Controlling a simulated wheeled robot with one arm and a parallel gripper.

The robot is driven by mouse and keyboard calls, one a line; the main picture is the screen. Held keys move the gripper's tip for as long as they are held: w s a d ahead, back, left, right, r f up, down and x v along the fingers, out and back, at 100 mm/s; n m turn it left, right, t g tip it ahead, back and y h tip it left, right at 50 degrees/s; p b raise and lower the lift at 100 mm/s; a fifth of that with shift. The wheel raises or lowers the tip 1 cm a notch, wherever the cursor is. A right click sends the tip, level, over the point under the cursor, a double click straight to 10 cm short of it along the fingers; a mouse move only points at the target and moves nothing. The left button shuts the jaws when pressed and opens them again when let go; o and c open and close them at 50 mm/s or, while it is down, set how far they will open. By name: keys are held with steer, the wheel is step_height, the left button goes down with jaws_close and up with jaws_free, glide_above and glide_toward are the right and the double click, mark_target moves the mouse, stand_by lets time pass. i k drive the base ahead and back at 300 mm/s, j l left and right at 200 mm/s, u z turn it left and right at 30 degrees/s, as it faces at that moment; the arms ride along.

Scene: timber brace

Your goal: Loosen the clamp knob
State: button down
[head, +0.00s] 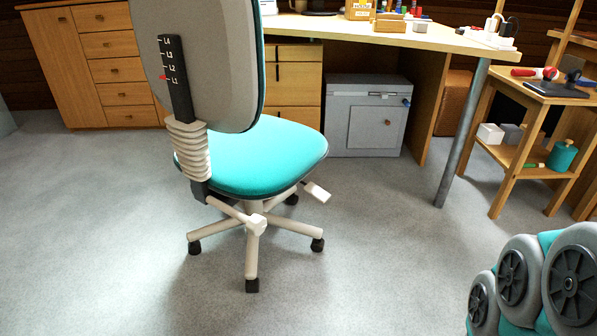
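I cannot clearly make out a clamp knob. On top of the small wooden stand (493,112) at the right is a dark flat object (556,90) with an upright dark part. Beside it lies a small tool with a red handle (523,72) and a round red end; whether either belongs to a clamp is too small to tell.
A teal office chair (255,157) stands on the grey floor in front of the desk (340,32). A grey cabinet (340,122) sits under the desk, and a metal desk leg (462,135) stands left of the stand. Open floor (385,235) lies right of the chair.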

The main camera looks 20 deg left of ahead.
mark_target(256, 225)
steer(key=u, duration=1.25)
